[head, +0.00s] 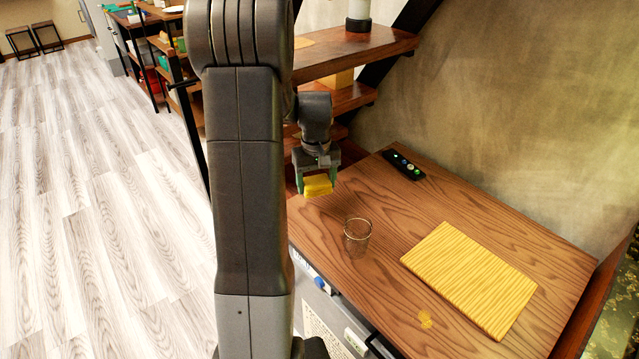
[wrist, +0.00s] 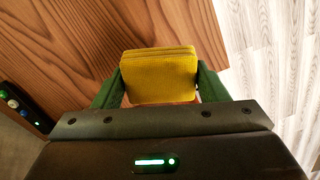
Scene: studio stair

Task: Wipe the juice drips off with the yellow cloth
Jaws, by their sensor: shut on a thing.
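My gripper (head: 318,180) is shut on the folded yellow cloth (head: 318,186). It holds the cloth above the far left edge of the wooden table (head: 420,220). In the wrist view the cloth (wrist: 159,75) sits between the two green fingers, with wood and pale floor behind it. The juice drips (head: 425,320) are a small orange-yellow patch on the near part of the tabletop, well apart from my gripper. The drips do not show in the wrist view.
A clear glass (head: 357,236) stands on the tabletop between my gripper and the drips. A striped yellow board (head: 470,278) lies right of the drips. A black remote-like device (head: 403,164) lies at the back. Wooden stair treads (head: 352,50) rise behind; a wall borders the right.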

